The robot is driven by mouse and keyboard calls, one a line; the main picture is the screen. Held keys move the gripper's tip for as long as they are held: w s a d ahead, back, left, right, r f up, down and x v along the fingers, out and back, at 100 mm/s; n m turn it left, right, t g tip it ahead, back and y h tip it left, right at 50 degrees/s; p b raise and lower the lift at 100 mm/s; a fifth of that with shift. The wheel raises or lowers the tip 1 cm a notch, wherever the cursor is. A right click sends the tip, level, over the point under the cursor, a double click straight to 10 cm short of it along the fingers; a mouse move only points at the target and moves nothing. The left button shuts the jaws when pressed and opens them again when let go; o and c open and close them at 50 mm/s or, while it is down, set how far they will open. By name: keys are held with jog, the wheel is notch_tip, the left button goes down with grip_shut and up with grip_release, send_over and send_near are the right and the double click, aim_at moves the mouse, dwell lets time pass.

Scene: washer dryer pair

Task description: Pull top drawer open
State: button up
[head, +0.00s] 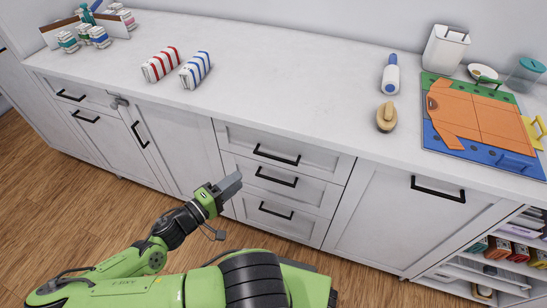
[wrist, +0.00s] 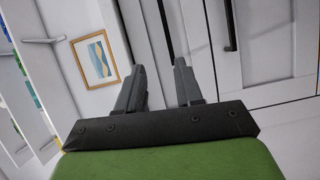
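The top drawer (head: 315,158) is the uppermost of a stack of white drawers under the counter in the head view. It looks shut, flush with the cabinet, with a black bar handle (head: 277,158). Below it are a middle drawer with its own handle (head: 276,177) and a bottom drawer with a handle (head: 275,211). My gripper (head: 232,182) is in front of the stack's left side, left of the handles and apart from them. In the wrist view my gripper (wrist: 160,66) has its two fingers apart with nothing between them. The drawer stack cannot be clearly identified there.
White cabinet doors with black handles flank the drawers, left (head: 141,134) and right (head: 438,189). The wrist view shows a framed picture (wrist: 94,59). Wooden floor lies in front.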

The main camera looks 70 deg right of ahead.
aim_at(274, 157)
jog(key=shift+n, duration=0.5)
jog(key=x, duration=0.5)
jog(key=f+b+x, duration=0.1)
jog(key=x, duration=0.4)
jog(key=b+x, duration=0.1)
jog(key=x, duration=0.4)
jog(key=shift+s+f, duration=0.2)
jog(key=shift+s, duration=0.2)
jog(key=shift+c, duration=0.2)
grip_shut()
